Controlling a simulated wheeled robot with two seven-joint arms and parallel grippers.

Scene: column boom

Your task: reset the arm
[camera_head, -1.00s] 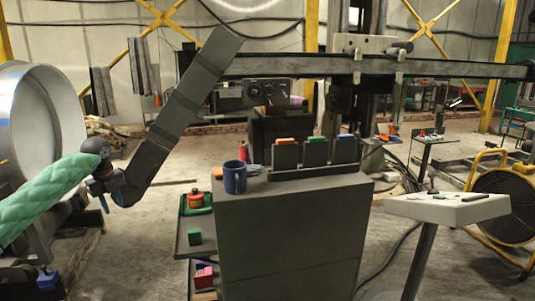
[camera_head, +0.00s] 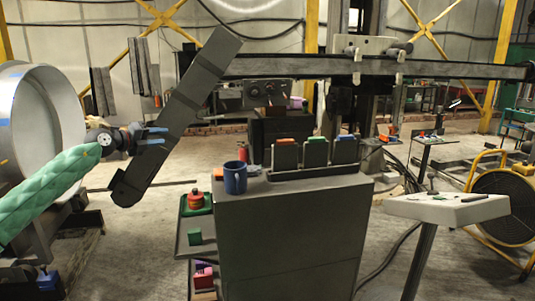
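The dark grey jointed arm (camera_head: 185,105) hangs at a slant in front of the horizontal boom (camera_head: 440,69). Its upper end is above the boom, and its lower end hangs down to the left, over the floor. Nothing shows between the fingers. My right gripper is not in view.
A grey cabinet (camera_head: 295,235) with a blue mug (camera_head: 235,178) and several slotted holders stands in the middle. A large metal ring (camera_head: 62,100) is at the left. A pale stand table (camera_head: 447,206) and a fan (camera_head: 503,208) are at the right. Open floor lies behind the cabinet.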

